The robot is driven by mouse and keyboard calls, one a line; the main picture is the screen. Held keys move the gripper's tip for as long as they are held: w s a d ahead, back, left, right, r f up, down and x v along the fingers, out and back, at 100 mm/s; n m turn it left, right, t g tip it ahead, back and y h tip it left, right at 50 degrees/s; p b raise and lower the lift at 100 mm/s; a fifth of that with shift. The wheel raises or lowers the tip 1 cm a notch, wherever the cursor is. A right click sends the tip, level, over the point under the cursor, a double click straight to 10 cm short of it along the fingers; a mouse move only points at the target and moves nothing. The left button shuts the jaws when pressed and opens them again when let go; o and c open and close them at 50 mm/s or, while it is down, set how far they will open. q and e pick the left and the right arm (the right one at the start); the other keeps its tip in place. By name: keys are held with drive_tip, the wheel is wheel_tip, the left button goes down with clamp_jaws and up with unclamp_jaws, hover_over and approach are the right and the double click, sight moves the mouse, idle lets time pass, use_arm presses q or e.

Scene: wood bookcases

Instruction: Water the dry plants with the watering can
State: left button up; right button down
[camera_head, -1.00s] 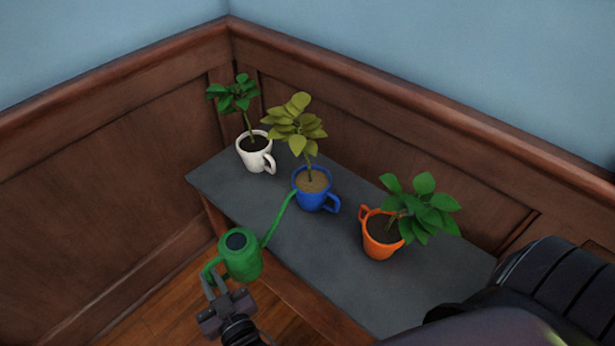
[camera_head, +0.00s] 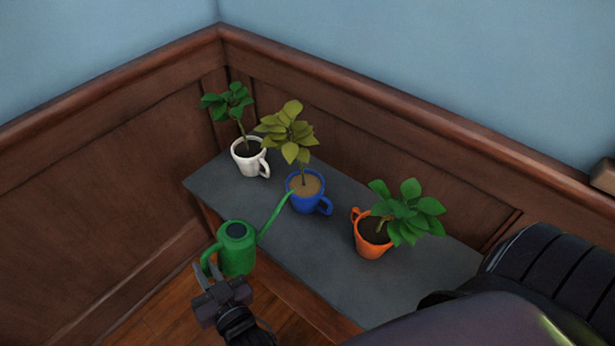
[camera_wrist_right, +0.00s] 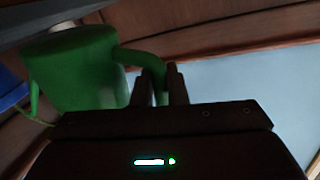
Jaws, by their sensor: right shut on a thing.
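My right gripper (camera_head: 218,285) is shut on the handle of the green watering can (camera_head: 237,250). The can is held off the table's front edge, roughly upright, its long spout reaching up to the right with the tip at the rim of the blue mug (camera_head: 306,200). In the right wrist view the can (camera_wrist_right: 80,72) shows with its handle between the fingers (camera_wrist_right: 163,85). The blue mug holds a yellowish-green plant (camera_head: 290,132) in pale tan soil. A white mug (camera_head: 246,163) and an orange mug (camera_head: 368,243) hold green plants in dark soil. No water is visible. My left gripper is out of view.
The mugs stand on a narrow dark grey table (camera_head: 325,278) against brown wood panelling (camera_head: 110,185) in a corner. The table's front part is bare. Wooden floor (camera_head: 165,312) shows at lower left. My own dark arm covers the lower right.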

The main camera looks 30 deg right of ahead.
sight(207, 261)
drive_tip(key=shift+d+r, duration=0.2)
drive_tip(key=shift+r, duration=0.25)
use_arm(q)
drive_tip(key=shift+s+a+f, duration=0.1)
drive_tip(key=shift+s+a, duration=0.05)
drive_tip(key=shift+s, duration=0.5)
use_arm(e)
drive_tip(key=shift+r, duration=0.1)
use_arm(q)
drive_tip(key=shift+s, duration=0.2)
use_arm(e)
drive_tip(key=shift+w+r+m, duration=0.1)
drive_tip(key=shift+m, duration=0.2)
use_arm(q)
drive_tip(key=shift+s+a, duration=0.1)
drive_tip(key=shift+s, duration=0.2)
use_arm(e)
drive_tip(key=shift+d+r, duration=0.1)
drive_tip(key=shift+r, duration=0.15)
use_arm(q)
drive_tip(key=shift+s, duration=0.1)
use_arm(e)
drive_tip(key=shift+r, duration=0.1)
